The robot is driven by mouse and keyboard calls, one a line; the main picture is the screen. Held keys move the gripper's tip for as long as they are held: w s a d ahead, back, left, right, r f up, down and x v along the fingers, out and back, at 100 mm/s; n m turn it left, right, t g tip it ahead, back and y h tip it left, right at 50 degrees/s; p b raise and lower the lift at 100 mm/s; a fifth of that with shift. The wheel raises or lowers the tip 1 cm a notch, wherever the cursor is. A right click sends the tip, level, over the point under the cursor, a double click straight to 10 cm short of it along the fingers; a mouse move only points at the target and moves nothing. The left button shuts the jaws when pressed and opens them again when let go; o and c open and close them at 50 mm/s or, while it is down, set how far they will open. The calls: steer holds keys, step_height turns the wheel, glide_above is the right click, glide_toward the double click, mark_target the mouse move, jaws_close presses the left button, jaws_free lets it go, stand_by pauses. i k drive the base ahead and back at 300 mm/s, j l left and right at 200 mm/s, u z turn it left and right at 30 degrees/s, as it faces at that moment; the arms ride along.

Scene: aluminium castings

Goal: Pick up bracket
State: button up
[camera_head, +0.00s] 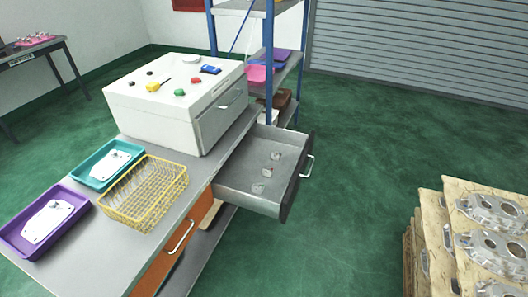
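Three small grey metal parts lie apart in a row in the open grey drawer (231,188): a far one (275,156), a middle one (267,172) and a near one (258,188). They may be brackets, but they are too small to tell. A flat pale plate with holes (47,221) lies in the purple tray (18,243). A smaller pale plate (110,164) lies in the teal tray (84,172). I cannot tell whether either plate is a bracket. My gripper is not in view.
A yellow wire basket (145,195) stands on the grey bench beside the trays. A white cabinet (150,115) with small tools and knobs on top stands behind. The drawer juts right over open green floor (345,190). Stacked castings (490,255) stand at lower right.

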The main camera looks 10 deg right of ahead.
mark_target(275, 156)
steer(key=i+j+u, duration=0.1)
steer(key=i+j, duration=0.25)
steer(key=i+j+u, duration=0.15)
steer(key=i+j, duration=0.2)
steer(key=i, duration=0.15)
steer(key=i+l+u, duration=0.1)
steer(key=i+l, duration=0.25)
steer(key=i, duration=0.2)
steer(key=i+l+u, duration=0.15)
steer(key=i+l, duration=0.2)
steer(key=i, duration=0.2)
steer(key=i+l, duration=0.15)
steer(key=i, duration=0.25)
steer(key=i+l+u, duration=0.1)
steer(key=i, duration=0.3)
steer(key=l, duration=0.1)
